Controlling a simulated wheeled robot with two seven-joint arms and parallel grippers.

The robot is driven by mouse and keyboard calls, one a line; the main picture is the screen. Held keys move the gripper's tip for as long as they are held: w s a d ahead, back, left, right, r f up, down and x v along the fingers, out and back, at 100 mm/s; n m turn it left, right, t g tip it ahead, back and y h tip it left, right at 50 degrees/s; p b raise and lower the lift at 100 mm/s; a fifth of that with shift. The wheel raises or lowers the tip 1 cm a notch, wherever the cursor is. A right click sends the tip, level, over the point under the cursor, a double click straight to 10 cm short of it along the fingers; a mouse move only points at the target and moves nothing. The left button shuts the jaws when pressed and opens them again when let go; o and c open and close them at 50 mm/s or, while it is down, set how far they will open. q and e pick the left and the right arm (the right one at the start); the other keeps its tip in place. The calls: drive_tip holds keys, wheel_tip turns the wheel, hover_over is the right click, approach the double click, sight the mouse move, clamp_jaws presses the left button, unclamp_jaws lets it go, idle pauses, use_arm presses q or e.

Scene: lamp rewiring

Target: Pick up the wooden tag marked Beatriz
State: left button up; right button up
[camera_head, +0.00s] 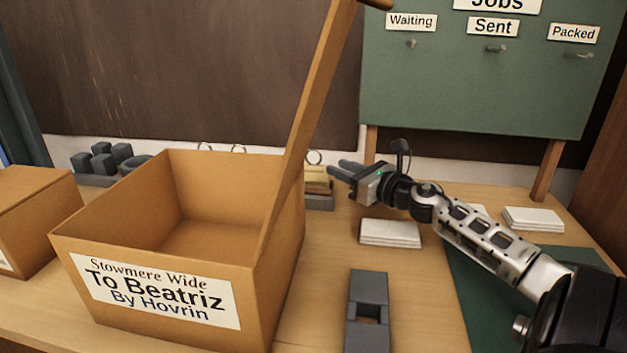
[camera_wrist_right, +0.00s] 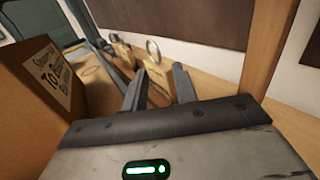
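A wooden tag (camera_wrist_right: 160,76) with a metal ring stands between or just beyond the fingertips of my right gripper (camera_wrist_right: 158,70) in the wrist view. Its writing cannot be read there. In the head view, my right gripper (camera_head: 338,168) is open, pointing left at the tag (camera_head: 317,173) behind the box's raised flap. I cannot tell whether the fingers touch it. A second ringed tag (camera_wrist_right: 123,52) stands farther off in the wrist view. More rings show above the box's back edge in the head view; their tags are hidden. My left gripper is not in view.
An open cardboard box (camera_head: 152,254) labelled "To Beatriz" stands front left, its flap rising beside the tag. Another box (camera_head: 35,205) is farther left. White stacks (camera_head: 390,233), a grey block (camera_head: 368,312) and a green board (camera_head: 480,90) with pegs stand around.

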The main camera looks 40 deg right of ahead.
sight(313, 170)
drive_tip(key=shift+w+a, duration=0.2)
drive_tip(key=shift+w, duration=2.35)
clamp_jaws()
